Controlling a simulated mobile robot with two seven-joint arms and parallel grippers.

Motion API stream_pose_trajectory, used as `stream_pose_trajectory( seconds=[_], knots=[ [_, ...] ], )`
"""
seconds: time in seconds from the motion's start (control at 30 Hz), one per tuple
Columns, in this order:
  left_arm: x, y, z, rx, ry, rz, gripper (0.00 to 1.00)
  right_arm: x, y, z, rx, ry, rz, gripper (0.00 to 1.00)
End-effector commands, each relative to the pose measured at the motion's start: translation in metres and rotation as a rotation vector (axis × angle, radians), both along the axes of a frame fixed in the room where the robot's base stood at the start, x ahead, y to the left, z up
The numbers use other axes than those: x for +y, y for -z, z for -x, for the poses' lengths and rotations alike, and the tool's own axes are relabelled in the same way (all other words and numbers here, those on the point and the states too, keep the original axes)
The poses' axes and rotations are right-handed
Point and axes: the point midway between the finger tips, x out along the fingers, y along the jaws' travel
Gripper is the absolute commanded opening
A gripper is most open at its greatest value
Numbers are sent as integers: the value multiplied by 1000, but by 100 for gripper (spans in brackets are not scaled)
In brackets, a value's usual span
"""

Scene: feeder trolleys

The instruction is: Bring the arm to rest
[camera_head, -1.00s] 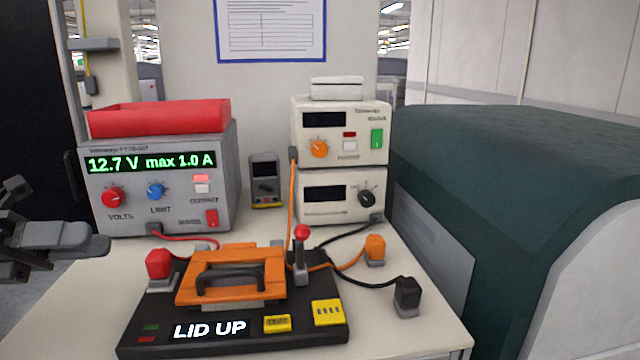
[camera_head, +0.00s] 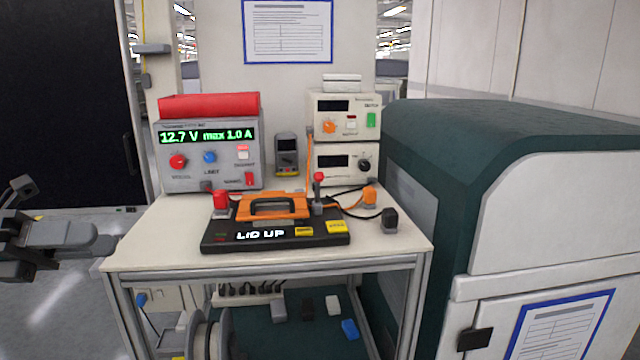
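My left gripper (camera_head: 62,240) is at the left edge, in front of and to the left of the bench and touching nothing that I can see. Its fingers are seen from the side, and I cannot tell whether they are open or shut. My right gripper is out of view. On the bench (camera_head: 385,255) sits a black test fixture (camera_head: 222,243) reading "LID UP", with an orange lid (camera_head: 285,211) and black handle.
A grey power supply (camera_head: 208,183) reads 12.7 V, with a red tray (camera_head: 210,106) on top. Two stacked cream instruments (camera_head: 345,135) stand at the back. A green-and-white machine (camera_head: 560,220) closes off the right side. Open floor (camera_head: 75,310) lies left of the bench.

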Motion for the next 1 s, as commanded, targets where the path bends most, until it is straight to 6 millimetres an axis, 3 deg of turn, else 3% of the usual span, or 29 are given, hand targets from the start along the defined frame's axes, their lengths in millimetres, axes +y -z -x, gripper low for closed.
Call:
stream_pose_trajectory(
  seconds=[0.27, 0.37, 0.53, 0.67, 0.8, 1.0],
  knots=[
    [-43, 58, -35, 358, -207, 524, 37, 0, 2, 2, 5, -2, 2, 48],
    [-53, 93, -45, 557, -324, 732, 37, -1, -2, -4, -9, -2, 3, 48],
    [-68, 178, -45, 965, -566, 1065, 37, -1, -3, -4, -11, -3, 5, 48],
    [-87, 251, -22, 1306, -764, 1261, 37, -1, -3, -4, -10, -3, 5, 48],
    [-117, 317, 19, 1643, -956, 1394, 37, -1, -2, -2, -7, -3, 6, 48],
    [-167, 378, 90, 2071, -1183, 1478, 37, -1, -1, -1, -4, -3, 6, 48]
  ],
)
